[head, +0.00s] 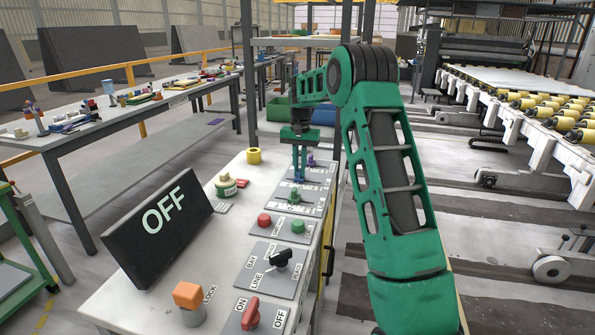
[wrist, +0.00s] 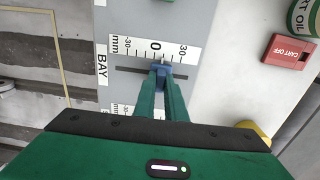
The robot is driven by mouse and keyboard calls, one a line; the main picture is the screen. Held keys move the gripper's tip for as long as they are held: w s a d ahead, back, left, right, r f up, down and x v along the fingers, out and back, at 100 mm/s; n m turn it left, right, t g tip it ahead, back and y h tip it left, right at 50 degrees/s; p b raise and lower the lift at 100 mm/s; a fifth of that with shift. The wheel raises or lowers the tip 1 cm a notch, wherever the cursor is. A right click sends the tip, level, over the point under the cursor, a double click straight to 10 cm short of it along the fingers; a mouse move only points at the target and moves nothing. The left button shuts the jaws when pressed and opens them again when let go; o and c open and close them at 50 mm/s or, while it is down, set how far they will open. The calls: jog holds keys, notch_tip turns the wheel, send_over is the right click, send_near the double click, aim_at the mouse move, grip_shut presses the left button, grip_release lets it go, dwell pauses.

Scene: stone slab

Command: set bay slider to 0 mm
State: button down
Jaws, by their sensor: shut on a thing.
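The bay slider has a blue knob (wrist: 162,69) in a dark slot (wrist: 135,71) beside a white mm scale (wrist: 140,47) marked -30, 0 and 30. The label BAY (wrist: 102,65) stands at its left end. The knob is near the 0, slightly to its right in the wrist view; the exact reading is unclear because the knob and fingers cover part of the slot. My gripper (wrist: 163,85) is shut on the knob.
A second mm scale (wrist: 122,109) lies partly behind my fingers. The console also bears a red button (head: 264,220), a green button (head: 297,226), a black selector (head: 281,258), a yellow cylinder (head: 254,156) and an OFF display (head: 160,225).

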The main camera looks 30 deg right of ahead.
jog(key=shift+s+d, duration=0.45)
jog(key=c, duration=1.8)
grip_release()
jog(key=shift+r, duration=0.1)
notch_tip(320, 180, up, 11)
jog(key=shift+f, duration=0.2)
jog(key=shift+w, duration=0.1)
